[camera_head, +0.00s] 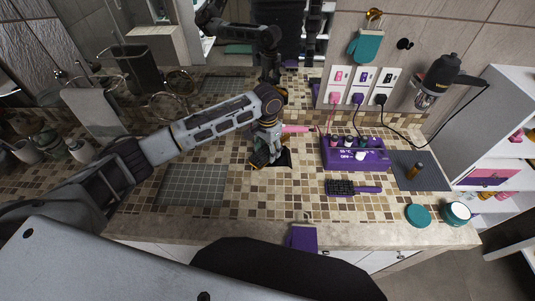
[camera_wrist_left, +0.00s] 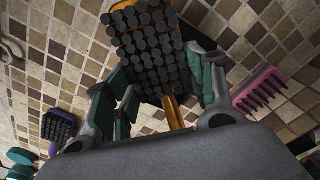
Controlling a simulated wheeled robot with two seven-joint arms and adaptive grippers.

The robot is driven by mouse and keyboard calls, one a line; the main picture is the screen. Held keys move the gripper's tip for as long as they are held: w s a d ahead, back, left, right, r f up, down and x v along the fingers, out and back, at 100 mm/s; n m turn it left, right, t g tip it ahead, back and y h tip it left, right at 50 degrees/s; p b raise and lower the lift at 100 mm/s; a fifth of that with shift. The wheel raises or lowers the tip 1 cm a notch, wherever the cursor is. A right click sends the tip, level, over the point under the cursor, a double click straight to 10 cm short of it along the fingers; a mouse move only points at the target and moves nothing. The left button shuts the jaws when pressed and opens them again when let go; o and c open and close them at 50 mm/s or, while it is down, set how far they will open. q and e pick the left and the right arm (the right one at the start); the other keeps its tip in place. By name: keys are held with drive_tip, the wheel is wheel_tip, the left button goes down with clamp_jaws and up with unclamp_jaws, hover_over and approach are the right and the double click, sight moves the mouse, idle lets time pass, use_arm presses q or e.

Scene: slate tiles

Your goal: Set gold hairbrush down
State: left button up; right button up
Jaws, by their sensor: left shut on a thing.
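The gold hairbrush (camera_wrist_left: 150,50) shows large in the left wrist view, with its black bristles facing the camera and its gold handle (camera_wrist_left: 173,112) between the fingers. My left gripper (camera_wrist_left: 160,100) is shut on it. In the head view the left gripper (camera_head: 268,146) points down over the tiled counter (camera_head: 235,215), and a small dark and gold part of the hairbrush (camera_head: 260,159) shows below it. The fingers hide much of the brush there. I cannot tell whether it touches the counter. My right gripper is not in view.
A grey grid mat (camera_head: 193,186) lies left of the gripper. A purple box (camera_head: 355,154), a purple brush (camera_head: 352,188), a teal lid (camera_head: 417,214) and a jar (camera_head: 457,212) are to the right.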

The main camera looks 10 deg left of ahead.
sight(268, 151)
use_arm(q)
wheel_tip(268, 151, down, 3)
drive_tip(key=shift+r, duration=0.2)
drive_tip(key=shift+s+f, duration=0.1)
drive_tip(key=o, duration=1)
drive_tip(key=shift+r, duration=0.2)
wheel_tip(268, 151, up, 12)
drive_tip(key=shift+f+b, duration=0.15)
drive_tip(key=shift+b, duration=0.45)
